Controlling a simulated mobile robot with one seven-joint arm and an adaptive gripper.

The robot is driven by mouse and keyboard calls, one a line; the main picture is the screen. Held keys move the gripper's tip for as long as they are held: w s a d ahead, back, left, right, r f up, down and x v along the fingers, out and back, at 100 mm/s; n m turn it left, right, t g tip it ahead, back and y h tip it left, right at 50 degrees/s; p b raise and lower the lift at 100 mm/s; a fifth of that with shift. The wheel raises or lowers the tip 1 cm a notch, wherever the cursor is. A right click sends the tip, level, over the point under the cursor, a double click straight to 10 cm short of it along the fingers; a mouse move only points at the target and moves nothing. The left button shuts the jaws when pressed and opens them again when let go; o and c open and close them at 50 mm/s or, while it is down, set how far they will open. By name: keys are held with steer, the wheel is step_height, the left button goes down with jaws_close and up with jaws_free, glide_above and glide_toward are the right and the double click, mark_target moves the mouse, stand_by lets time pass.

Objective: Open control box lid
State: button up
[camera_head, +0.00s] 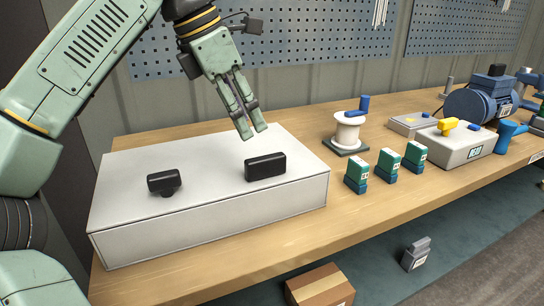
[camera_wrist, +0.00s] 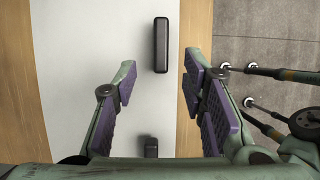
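A large, flat white box (camera_head: 215,215) sits on the wooden bench, and its lid is shut. Two black handles stand on its top: a right one (camera_head: 265,167) and a left one (camera_head: 165,181) on a short post. My gripper (camera_head: 254,132) is above the box, just above and behind the right handle, touching nothing. In the wrist view, my gripper (camera_wrist: 160,72) is open, its purple-padded fingers apart and nothing between them. There, one black handle (camera_wrist: 161,45) lies beyond the fingertips, and another dark handle (camera_wrist: 151,147) shows lower down. The white lid (camera_wrist: 85,50) fills the middle.
A white spool (camera_head: 347,130), three green-and-white blocks (camera_head: 388,164), a grey box with a yellow handle (camera_head: 460,145) and a blue motor (camera_head: 470,104) stand right of the box. A pegboard (camera_head: 300,35) is behind. A cardboard box (camera_head: 320,288) sits below the bench.

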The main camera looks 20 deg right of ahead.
mark_target(264, 157)
steer(key=x, duration=1)
steer(key=shift+s+d+f, duration=0.1)
steer(key=shift+c, duration=0.2)
jaws_close()
stand_by(0.4)
